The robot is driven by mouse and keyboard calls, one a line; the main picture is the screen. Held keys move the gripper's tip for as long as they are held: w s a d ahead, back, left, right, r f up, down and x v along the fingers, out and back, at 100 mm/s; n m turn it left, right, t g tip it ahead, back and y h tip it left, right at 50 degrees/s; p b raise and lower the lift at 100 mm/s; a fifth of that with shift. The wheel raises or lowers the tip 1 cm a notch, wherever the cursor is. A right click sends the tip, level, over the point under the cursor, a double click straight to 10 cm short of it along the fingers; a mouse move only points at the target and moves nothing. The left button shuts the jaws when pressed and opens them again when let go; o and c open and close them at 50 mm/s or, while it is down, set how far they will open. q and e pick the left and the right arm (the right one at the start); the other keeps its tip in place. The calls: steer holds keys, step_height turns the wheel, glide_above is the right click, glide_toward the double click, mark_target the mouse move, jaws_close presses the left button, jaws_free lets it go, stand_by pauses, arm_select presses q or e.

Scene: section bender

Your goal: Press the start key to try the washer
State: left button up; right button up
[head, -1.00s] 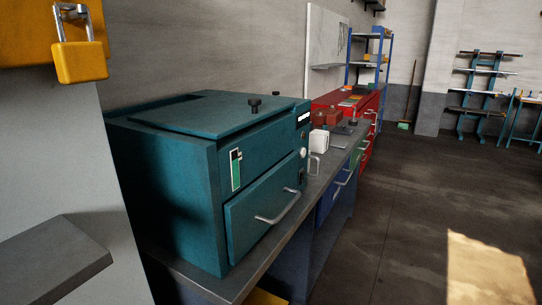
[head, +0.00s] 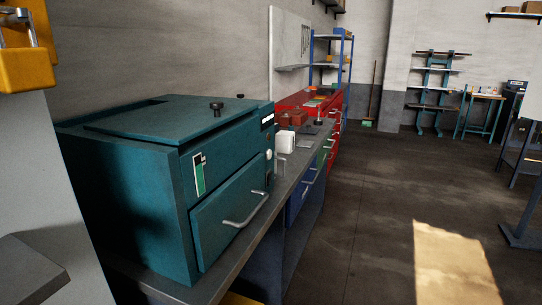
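The washer is a teal box (head: 120,190) on the workbench at the left in the head view. Its top lid (head: 165,115) carries a black knob (head: 216,108). Its front drawer-like door (head: 225,215) has a metal bar handle and looks shut. A green and white gauge strip (head: 199,176) sits on the front. A narrow control panel (head: 268,140) with a small lit display and round controls is at the front's right edge, seen at a steep angle. I cannot tell which control is the start key. Neither gripper is in view.
The grey workbench (head: 300,180) runs away to the right, with a white mug (head: 285,142) beyond the washer. Red drawers (head: 333,135) and a blue shelf rack (head: 349,60) stand farther back. A yellow padlock (head: 26,70) hangs at upper left. The floor (head: 375,200) on the right is open.

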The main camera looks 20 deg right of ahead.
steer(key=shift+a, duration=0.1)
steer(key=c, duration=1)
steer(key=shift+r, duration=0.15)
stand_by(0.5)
